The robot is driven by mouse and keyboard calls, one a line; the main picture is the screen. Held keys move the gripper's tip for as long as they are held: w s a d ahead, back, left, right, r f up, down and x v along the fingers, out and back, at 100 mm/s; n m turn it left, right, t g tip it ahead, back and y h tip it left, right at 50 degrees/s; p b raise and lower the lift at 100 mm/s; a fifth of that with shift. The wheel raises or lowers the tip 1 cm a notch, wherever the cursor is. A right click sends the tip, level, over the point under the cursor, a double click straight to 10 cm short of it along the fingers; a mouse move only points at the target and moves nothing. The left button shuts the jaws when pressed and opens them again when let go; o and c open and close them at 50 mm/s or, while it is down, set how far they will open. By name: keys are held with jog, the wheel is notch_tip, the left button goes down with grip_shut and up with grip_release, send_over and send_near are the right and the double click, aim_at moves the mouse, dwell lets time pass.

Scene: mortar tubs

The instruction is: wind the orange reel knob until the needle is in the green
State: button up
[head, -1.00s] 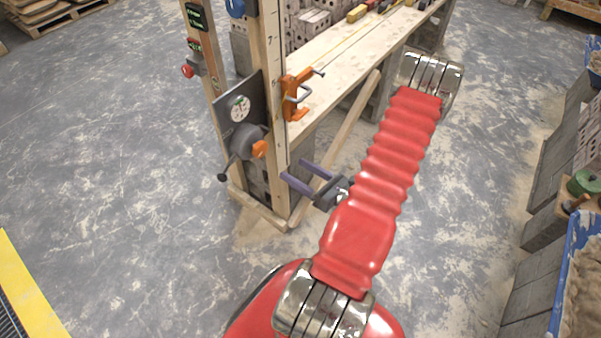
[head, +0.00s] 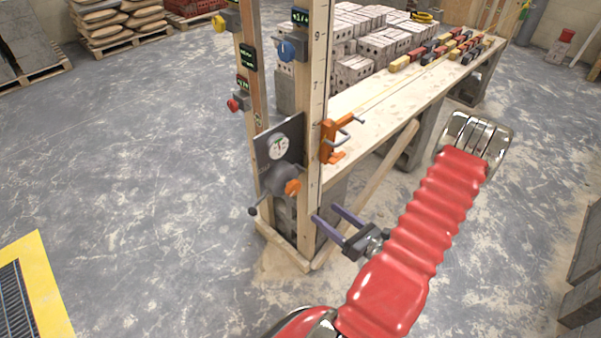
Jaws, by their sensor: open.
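The orange reel knob (head: 293,187) sticks out from a grey reel (head: 281,180) on the post of a wooden stand. A crank with a dark ball end hangs at the reel's lower left. Above the reel, on a dark plate (head: 265,150), is a round white dial (head: 279,147) with a green patch; the needle is too small to read against it. My gripper (head: 326,221) is open and empty, its two purple fingers pointing left toward the post. It is below and right of the knob, apart from it.
An orange clamp (head: 337,139) grips the bench edge right of the post. A blue knob (head: 287,50), a yellow knob (head: 219,23) and a red knob (head: 233,104) sit on the posts. A slanted wooden brace (head: 375,185) runs behind my gripper.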

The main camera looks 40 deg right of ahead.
aim_at(295, 190)
dwell(0.4)
jog(key=n, duration=0.5)
jog(key=shift+w+n, duration=0.1)
jog(key=shift+n, duration=0.3)
jog(key=shift+w, duration=0.1)
jog(key=shift+w+a, duration=0.2)
jog(key=shift+w, duration=6.65)
jog(key=c, duration=1)
